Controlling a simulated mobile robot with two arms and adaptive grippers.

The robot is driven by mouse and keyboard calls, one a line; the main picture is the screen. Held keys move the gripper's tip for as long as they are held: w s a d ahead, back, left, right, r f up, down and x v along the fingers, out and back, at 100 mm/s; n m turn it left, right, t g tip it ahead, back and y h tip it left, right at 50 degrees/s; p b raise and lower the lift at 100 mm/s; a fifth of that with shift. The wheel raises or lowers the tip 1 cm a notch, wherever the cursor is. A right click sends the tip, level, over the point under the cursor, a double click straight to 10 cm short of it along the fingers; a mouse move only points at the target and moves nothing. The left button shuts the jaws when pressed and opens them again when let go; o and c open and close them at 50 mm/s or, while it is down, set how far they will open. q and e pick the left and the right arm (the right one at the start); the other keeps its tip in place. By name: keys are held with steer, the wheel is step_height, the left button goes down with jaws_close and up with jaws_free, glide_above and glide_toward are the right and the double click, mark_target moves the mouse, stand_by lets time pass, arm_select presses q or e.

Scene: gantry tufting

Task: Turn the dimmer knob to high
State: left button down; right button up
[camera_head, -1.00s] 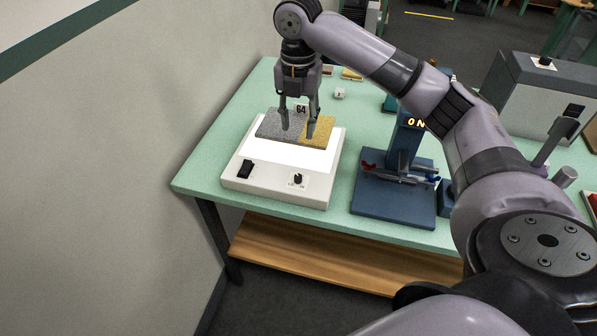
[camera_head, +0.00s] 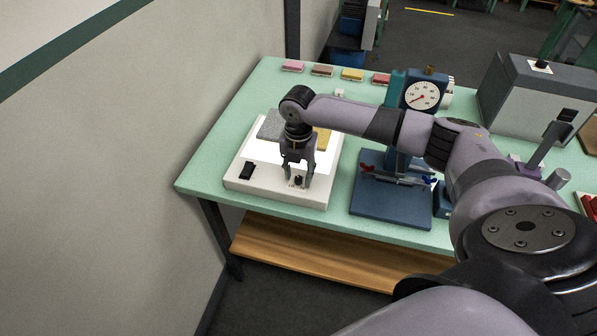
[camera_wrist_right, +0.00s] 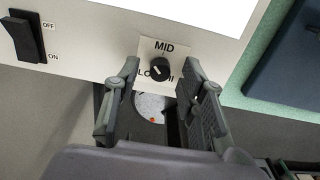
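A short light mark shows on the knob, pointing toward the lower left. My right gripper (camera_head: 297,176) is over the knob. In the wrist view its open fingers (camera_wrist_right: 160,75) stand on either side of the knob, with gaps; contact is not visible. My left gripper is out of view.
A black rocker switch (camera_head: 247,169) marked OFF and ON is left of the knob. The box's top panel glows white, with grey (camera_head: 270,126) and yellow (camera_head: 322,140) samples on it. A blue gauge stand (camera_head: 390,205) is to the right. Several coloured blocks line the table's back.

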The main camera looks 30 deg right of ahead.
steer(key=shift+f, duration=0.35)
steer(key=shift+c, duration=0.4)
jaws_close()
